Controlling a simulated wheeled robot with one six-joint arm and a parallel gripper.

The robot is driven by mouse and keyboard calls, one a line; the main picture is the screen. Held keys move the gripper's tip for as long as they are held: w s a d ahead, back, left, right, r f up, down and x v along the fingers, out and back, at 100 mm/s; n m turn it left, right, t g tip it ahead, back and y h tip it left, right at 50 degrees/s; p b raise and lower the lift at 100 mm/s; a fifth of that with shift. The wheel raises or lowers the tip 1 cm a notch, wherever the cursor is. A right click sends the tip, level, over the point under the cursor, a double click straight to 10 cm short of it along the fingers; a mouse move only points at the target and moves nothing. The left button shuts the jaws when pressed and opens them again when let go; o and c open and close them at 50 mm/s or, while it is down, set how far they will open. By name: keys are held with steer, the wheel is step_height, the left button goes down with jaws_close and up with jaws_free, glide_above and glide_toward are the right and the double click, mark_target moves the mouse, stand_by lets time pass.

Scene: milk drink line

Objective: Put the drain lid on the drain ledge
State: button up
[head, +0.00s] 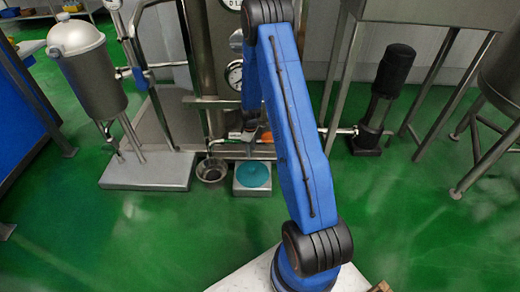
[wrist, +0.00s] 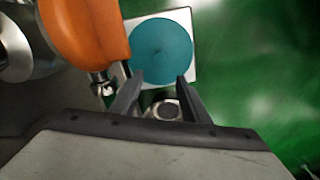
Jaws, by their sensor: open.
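A round teal disc (head: 253,175), which looks to be the drain lid, lies flat on a pale square block (head: 239,191), which looks to be the drain ledge. In the wrist view the disc (wrist: 162,53) sits within the edges of the white square (wrist: 190,22). My gripper (wrist: 156,82) is open, with no object visible held between its fingers. Its fingertips appear over the disc's near edge; I cannot tell the height gap. In the head view my arm hides most of the gripper.
A round metal bowl (head: 211,170) stands left of the block, partly hidden by my gripper in the wrist view (wrist: 166,110). An orange part (wrist: 88,30) with a metal fitting is close beside my gripper. Pipes and gauges rise behind. Green floor (head: 150,240) in front is clear.

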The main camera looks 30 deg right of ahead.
steer(key=s+a+r+m+t, duration=0.1)
steer(key=s+a+r, duration=0.3)
steer(key=r, duration=0.8)
steer(key=s+a+r+m, duration=0.1)
steer(key=s+a+r, duration=0.25)
steer(key=r, duration=0.85)
steer(key=s+a+r+m+t, duration=0.15)
steer(key=s+a+r, duration=0.3)
steer(key=r, duration=0.65)
steer(key=s+a+r+m, duration=0.1)
steer(key=s+r, duration=0.3)
steer(key=s, duration=0.5)
steer(key=s+a+r+m+t, duration=0.1)
steer(key=s+a+r, duration=0.2)
steer(key=s, duration=0.6)
steer(key=s+a+r+m+t, duration=0.1)
steer(key=s+r, duration=0.3)
steer(key=s, duration=0.5)
steer(key=shift+s+a+r+m, duration=0.4)
steer(key=shift+a+m, duration=0.05)
steer(key=shift+a, duration=0.15)
steer(key=shift+c, duration=0.3)
